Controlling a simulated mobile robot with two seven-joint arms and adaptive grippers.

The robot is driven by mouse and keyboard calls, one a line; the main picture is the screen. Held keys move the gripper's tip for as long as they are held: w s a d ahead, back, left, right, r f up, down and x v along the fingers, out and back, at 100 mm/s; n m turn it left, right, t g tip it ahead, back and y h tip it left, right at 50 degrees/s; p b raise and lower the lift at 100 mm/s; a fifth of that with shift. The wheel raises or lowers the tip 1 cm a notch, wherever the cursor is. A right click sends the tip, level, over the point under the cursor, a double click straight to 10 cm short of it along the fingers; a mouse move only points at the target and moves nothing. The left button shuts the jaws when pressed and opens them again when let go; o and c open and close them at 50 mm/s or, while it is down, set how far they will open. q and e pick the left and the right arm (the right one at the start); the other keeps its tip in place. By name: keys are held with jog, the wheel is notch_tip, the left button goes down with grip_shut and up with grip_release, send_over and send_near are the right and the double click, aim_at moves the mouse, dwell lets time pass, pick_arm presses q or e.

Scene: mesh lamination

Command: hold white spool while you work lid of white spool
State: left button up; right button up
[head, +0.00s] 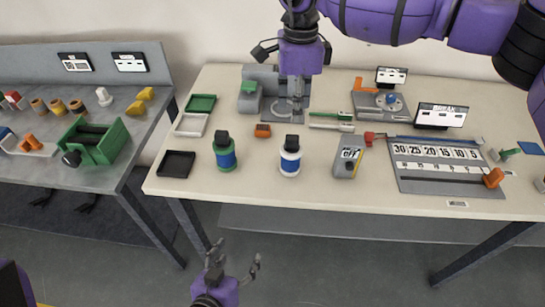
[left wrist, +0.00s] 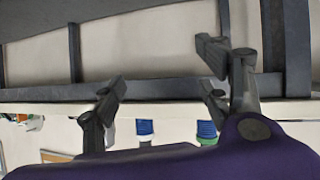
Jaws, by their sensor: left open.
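The white spool (head: 290,162) stands upright near the front middle of the right table. It has a blue band, and its black lid (head: 291,142) is on top. In the left wrist view the white spool (left wrist: 145,128) shows small and partly cut off behind my wrist. My left gripper (head: 234,262) is open and empty, in front of and below the table edge, well apart from the spool. My right gripper (head: 292,100) hangs pointing down over the back of the table, behind the spool. Its fingers blend with grey equipment there, so their state is unclear.
A green spool (head: 224,158) with a black lid stands left of the white one. A grey box (head: 348,158) stands to the right, an orange block (head: 263,130) behind. A black tray (head: 176,164) and numbered board (head: 436,160) flank them. The table front between is clear.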

aim_at(284, 159)
pick_arm(q)
jog(key=w+d+r+m+h, duration=0.2)
jog(key=w+d+r, duration=0.2)
jog(key=w+r, duration=0.1)
jog(key=w+d+r+m+h, duration=0.2)
jog(key=w+d+r+h, duration=0.1)
jog(key=w+d+r, duration=0.1)
jog(key=w+d+r+m+h, duration=0.2)
jog(key=w+d+r, duration=0.2)
jog(key=w+r, duration=0.1)
jog(key=shift+w+r+h, duration=0.3)
jog(key=shift+w+r, duration=0.05)
jog(key=shift+r, duration=0.4)
jog(key=w+a+m+g, duration=0.1)
jog(key=w+a, duration=0.1)
jog(key=w+a+m+g, duration=0.1)
jog(key=w+a, duration=0.1)
jog(key=w, duration=0.1)
jog(key=shift+a, duration=0.4)
jog(key=shift+w, duration=0.15)
jog(key=x, duration=0.7)
jog(key=shift+w+f, duration=0.1)
jog(key=shift+f, duration=0.2)
grip_shut()
jog(key=shift+g+y, duration=0.3)
jog(key=shift+y, duration=0.1)
